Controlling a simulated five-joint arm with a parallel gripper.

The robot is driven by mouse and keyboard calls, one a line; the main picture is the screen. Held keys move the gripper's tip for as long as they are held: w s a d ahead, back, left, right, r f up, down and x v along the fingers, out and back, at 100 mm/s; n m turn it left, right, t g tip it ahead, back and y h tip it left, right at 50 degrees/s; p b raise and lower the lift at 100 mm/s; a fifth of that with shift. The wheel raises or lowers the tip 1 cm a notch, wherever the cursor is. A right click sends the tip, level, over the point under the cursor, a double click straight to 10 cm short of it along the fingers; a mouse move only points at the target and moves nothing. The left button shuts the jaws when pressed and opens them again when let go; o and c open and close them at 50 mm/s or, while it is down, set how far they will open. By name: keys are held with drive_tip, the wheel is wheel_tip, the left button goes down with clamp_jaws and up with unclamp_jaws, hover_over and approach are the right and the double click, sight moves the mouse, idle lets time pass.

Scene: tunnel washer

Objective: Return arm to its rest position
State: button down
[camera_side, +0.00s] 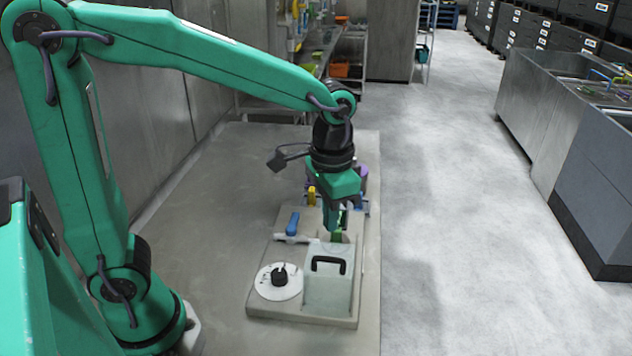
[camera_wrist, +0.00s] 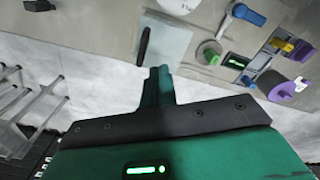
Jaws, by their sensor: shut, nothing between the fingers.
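My green arm reaches over from the left in the side view. The canister also shows in the wrist view (camera_wrist: 168,48), beyond the fingertips. The gripper partly hides the fittings behind it in the side view.
A grey board (camera_side: 262,311) carries the canister, a white disc (camera_side: 278,291) with a black knob, a blue-handled valve (camera_side: 293,224), and yellow (camera_side: 311,195) and purple (camera_wrist: 283,92) parts. Steel walls stand left; shelving stands behind. Metal tanks (camera_side: 545,115) stand right across clear floor.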

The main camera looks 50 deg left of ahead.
drive_tip(key=s+a+r+n+t, duration=0.3)
drive_tip(key=s+a+r+t, duration=0.2)
drive_tip(key=s+a, duration=0.4)
drive_tip(key=shift+s+a+t, duration=0.2)
drive_tip(key=shift+s+t, duration=0.1)
drive_tip(key=shift+s, duration=0.35)
idle(1.4)
